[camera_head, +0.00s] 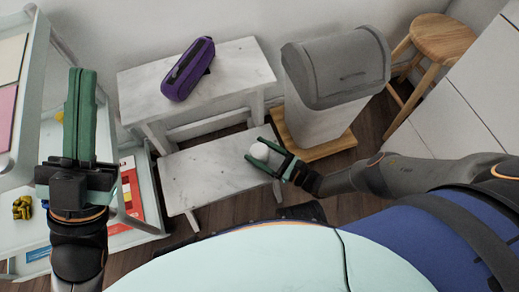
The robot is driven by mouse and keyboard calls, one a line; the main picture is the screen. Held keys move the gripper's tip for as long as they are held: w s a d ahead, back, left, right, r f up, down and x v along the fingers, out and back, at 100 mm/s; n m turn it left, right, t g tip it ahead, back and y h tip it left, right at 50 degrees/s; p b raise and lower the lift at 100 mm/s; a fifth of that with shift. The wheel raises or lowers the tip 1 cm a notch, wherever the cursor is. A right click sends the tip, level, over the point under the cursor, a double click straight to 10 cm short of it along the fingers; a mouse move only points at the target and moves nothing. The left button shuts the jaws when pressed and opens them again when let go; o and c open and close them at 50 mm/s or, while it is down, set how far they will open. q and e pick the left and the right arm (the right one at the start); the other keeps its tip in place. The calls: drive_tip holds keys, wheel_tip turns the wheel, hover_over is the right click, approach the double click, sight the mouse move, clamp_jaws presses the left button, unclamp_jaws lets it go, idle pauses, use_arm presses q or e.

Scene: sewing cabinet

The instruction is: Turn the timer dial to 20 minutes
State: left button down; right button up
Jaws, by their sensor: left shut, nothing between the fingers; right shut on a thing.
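A small white round thing (259,151), which looks like the timer dial, sits at the right end of the low white step (200,182). My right gripper (264,153) reaches in from the right and is shut on it, with a green finger on each side. Any markings on the dial are too small to read, so its setting cannot be told. My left gripper (82,75) is at the left, with its green fingers shut together and empty, well away from the dial.
A purple case (188,69) lies on the higher white bench (240,62). A grey-lidded bin (335,68) stands right of the dial, close to my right gripper. A wooden stool (443,38) is at the back right. A pale shelf cart (150,215) stands at the left.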

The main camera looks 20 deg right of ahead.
drive_tip(key=shift+m+t+h, duration=1)
drive_tip(key=shift+m+h, duration=0.2)
drive_tip(key=shift+h, duration=0.4)
drive_tip(key=o, duration=1.3)
drive_tip(key=shift+c, duration=0.2)
drive_tip(key=shift+r, duration=0.1)
